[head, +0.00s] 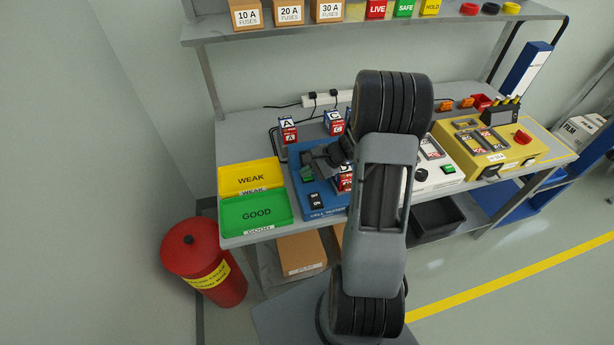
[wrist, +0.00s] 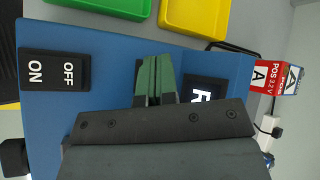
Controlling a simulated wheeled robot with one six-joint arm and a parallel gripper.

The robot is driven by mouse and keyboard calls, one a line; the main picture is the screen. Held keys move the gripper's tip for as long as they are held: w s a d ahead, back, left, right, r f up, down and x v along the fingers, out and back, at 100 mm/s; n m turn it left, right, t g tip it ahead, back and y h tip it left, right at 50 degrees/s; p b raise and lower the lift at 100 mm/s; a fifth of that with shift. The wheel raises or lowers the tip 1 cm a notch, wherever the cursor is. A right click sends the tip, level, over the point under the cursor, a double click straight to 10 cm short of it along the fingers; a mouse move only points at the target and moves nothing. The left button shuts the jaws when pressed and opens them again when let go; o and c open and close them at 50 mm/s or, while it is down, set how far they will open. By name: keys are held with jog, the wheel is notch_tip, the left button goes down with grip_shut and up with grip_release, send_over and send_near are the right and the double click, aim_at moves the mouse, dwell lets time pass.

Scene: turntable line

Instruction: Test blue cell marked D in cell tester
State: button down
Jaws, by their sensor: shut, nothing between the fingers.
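The blue cell tester (head: 312,211) stands on the bench, partly behind my arm. Its blue top (wrist: 105,105) fills much of the wrist view, with a black ON/OFF switch (wrist: 55,72). My gripper (head: 307,172) is low over the tester; its green fingers (wrist: 154,75) are shut together and empty. A red, white and blue cell (head: 345,183), apparently marked D, shows in part at the tester beside my arm; its seating is hidden. A cell marked A (head: 288,130) stands upright behind the tester, and it also shows in the wrist view (wrist: 272,78). A cell marked C (head: 334,122) stands further right.
A yellow WEAK tray (head: 250,178) and a green GOOD tray (head: 255,213) lie left of the tester. White and yellow test units (head: 490,148) stand to the right. A shelf (head: 300,30) runs above. A red bin (head: 203,262) stands on the floor.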

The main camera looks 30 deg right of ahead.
aim_at(309, 177)
jog(key=shift+s+f, duration=0.35)
jog(key=shift+f, duration=0.2)
jog(key=shift+w+d+r+p, duration=0.15)
jog(key=shift+d+r+p, duration=0.1)
jog(key=shift+r+p, duration=0.15)
jog(key=shift+r, duration=0.1)
jog(key=shift+d+r+p, duration=0.1)
jog(key=shift+r+p, duration=0.25)
jog(key=shift+r, duration=0.05)
jog(key=shift+w+r+p, duration=0.1)
jog(key=shift+r+p, duration=1.35)
jog(key=shift+r, duration=0.85)
